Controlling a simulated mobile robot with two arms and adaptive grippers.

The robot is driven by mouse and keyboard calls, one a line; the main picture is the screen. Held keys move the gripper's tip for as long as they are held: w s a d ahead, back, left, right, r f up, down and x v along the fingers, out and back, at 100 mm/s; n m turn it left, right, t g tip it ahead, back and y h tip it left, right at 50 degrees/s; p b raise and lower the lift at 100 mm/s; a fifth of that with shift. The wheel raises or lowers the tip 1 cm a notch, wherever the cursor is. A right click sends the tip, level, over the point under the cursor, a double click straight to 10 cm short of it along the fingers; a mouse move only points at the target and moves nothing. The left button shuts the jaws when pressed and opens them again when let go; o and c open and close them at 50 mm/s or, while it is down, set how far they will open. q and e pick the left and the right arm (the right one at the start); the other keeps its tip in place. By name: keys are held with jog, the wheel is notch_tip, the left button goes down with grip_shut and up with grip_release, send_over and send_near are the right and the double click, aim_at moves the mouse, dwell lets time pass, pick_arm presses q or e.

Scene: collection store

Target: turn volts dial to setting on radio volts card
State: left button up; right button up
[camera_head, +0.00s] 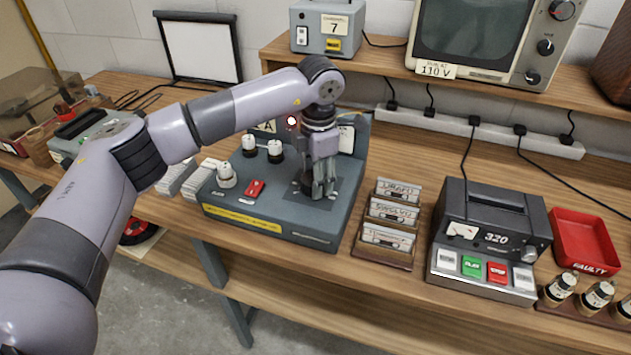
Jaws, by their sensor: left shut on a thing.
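My left gripper (318,192) points straight down over the right part of a blue-grey test unit (285,228) and is shut on a dark knob, taken to be the volts dial (308,186). The fingers hide most of the dial, so its pointer and setting cannot be read. A card (435,71) on the front edge of the shelf, below the screen set, reads "110 V"; its small top line is hard to read. My right gripper is not in view.
White-topped knobs (275,150) and a red switch (255,188) sit left of the gripper on the unit. A cassette rack (385,252), a "320" tape player (490,240) and a red "FAULTY" tray (585,243) stand to the right. Cables hang behind.

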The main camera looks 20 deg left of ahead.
pick_arm(q)
jog(key=m+b, duration=0.1)
jog(key=m, duration=0.2)
jog(key=shift+m+b, duration=0.35)
jog(key=shift+m, duration=0.05)
jog(key=m+b, duration=0.1)
jog(key=m, duration=0.1)
jog(key=shift+s+m, duration=0.1)
jog(key=shift+m, duration=0.3)
jog(key=m, duration=0.2)
jog(key=shift+m+h+b, duration=0.3)
jog(key=shift+b, duration=0.05)
jog(key=m, duration=0.3)
jog(key=shift+a+m+b, duration=0.1)
jog(key=shift+m+b, duration=0.2)
jog(key=m, duration=0.5)
jog(key=shift+h, duration=0.3)
jog(key=m, duration=0.5)
jog(key=shift+a+b, duration=0.1)
jog(key=shift+b, duration=0.2)
jog(key=o, duration=1.2)
jog(key=shift+c, duration=0.2)
